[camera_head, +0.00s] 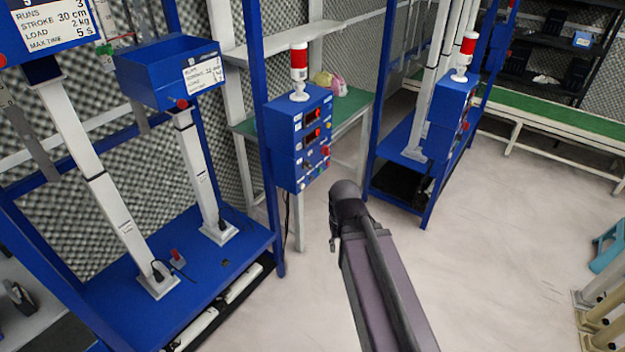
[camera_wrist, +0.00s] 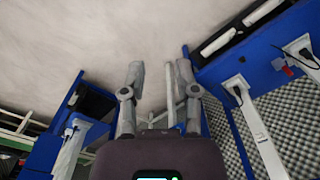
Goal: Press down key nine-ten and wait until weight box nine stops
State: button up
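A blue control box (camera_head: 303,137) with displays, coloured buttons and a red-and-white lamp hangs on the rack post at centre. A second control box (camera_head: 452,103) with a similar lamp is on the rack to the right. Blue weight boxes top two white columns at left: one nearer box (camera_head: 32,42) cut by the frame edge, and one box (camera_head: 170,75) beside it. I cannot read which is nine or find key nine-ten. In the wrist view my gripper (camera_wrist: 160,68) is open and empty, its fingers apart. In the head view my arm ends below and right of the central control box, apart from it.
The blue rack base (camera_head: 225,268) fills the lower left. A green-topped table (camera_head: 345,108) stands behind the central box. A green conveyor (camera_head: 545,135) runs at the back right. The pale floor (camera_head: 490,240) is clear at centre right; a blue stool (camera_head: 608,248) is at the right edge.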

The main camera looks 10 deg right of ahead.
jog(key=shift+d, duration=0.1)
jog(key=shift+c, duration=0.2)
grip_shut()
dwell(1.1)
